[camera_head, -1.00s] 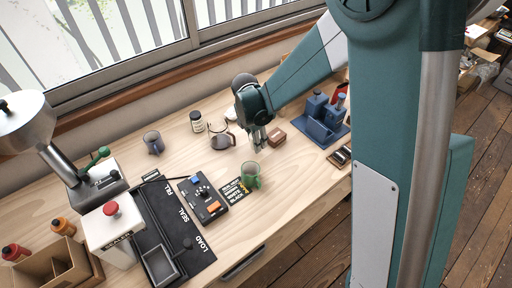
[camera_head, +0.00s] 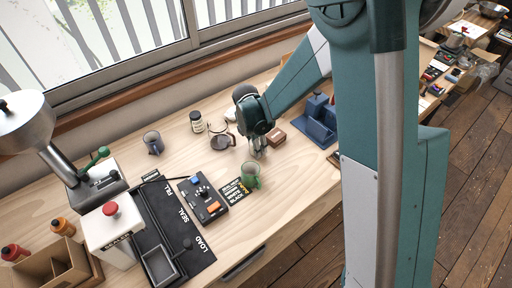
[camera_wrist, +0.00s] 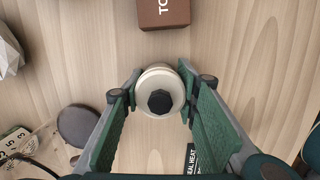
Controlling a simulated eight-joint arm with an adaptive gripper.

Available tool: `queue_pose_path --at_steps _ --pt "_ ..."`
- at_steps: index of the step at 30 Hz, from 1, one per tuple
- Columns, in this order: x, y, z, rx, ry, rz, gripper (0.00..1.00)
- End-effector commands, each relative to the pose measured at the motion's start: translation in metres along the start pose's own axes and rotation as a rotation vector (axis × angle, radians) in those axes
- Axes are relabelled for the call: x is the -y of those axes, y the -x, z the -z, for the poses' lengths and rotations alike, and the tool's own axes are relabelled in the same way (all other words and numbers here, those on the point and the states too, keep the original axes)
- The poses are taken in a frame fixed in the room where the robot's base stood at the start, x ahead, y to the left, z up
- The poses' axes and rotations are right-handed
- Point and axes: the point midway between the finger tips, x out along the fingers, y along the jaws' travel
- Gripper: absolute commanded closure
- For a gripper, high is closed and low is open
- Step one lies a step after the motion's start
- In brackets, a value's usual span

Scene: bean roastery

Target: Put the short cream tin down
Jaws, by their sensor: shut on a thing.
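The short cream tin (camera_wrist: 150,77) is round, with a dark faceted knob on its lid, and shows from above in the wrist view. My gripper (camera_wrist: 158,92) is shut on it, one green-padded finger at each side. In the head view my gripper (camera_head: 258,151) points down over the wooden bench, between the glass carafe and the green glass mug. The tin is mostly hidden by the fingers there, and I cannot tell whether it touches the bench.
A brown box (camera_wrist: 164,13) lies just beyond the tin; it also shows in the head view (camera_head: 274,137). The glass carafe (camera_head: 222,141) stands to the left, the green mug (camera_head: 250,175) nearer the front. A blue holder (camera_head: 318,125) stands right. Bare bench (camera_head: 185,120) lies further left.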

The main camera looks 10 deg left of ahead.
Motion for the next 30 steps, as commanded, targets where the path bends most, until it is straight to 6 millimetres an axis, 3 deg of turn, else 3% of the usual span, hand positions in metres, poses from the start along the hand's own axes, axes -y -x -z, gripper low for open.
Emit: queue_pose_path --at_steps 10,11,14,30 --pt "0.0 -0.0041 0.0006 0.0 0.0 0.0 0.81" --pt "-0.0001 -0.0037 0.0006 0.0 0.0 0.0 0.67" --pt "0.0 -0.003 0.0004 0.0 0.0 0.0 0.54" --pt "0.0 0.0015 -0.0002 0.0 0.0 0.0 0.54"
